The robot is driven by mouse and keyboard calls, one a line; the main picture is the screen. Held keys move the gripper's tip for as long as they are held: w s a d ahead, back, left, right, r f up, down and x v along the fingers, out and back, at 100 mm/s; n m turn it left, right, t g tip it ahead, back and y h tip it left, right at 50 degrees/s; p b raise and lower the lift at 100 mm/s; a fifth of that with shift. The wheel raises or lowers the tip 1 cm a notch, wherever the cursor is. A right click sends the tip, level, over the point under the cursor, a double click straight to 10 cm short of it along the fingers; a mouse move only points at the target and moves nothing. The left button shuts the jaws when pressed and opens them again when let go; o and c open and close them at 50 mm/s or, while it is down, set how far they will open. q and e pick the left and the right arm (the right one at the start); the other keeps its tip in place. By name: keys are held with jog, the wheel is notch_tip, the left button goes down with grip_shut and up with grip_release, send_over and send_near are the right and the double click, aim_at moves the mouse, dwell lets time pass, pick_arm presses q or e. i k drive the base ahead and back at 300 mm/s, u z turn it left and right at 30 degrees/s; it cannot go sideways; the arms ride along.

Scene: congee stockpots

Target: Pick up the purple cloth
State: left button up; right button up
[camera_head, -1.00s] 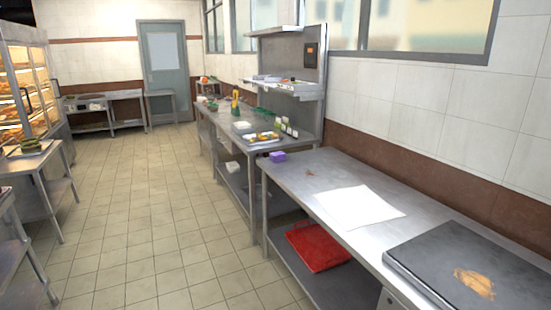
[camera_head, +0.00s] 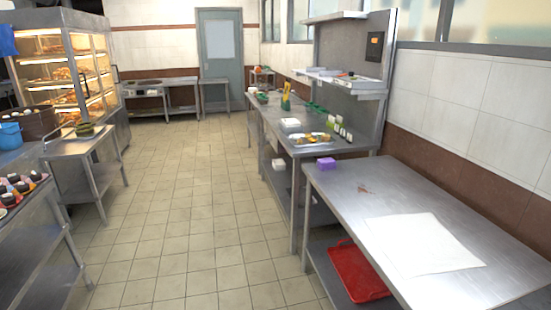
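The purple cloth (camera_head: 326,163) is a small folded block. It lies on the far left corner of the near steel table (camera_head: 385,185) on the right. Nothing covers it. Neither of my grippers shows in the head view.
A white sheet (camera_head: 425,243) lies on the same table, and a red tray (camera_head: 357,272) sits on its lower shelf. A second steel table (camera_head: 268,122) with food items stands behind. Side tables and a lit display cabinet (camera_head: 75,70) are on the left. The tiled floor (camera_head: 185,200) between is clear.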

aim_at(326, 164)
jog(key=u, duration=0.55)
jog(key=i, duration=2.2)
jog(key=z, duration=0.95)
jog(key=i, duration=0.8)
jog(key=z, duration=0.85)
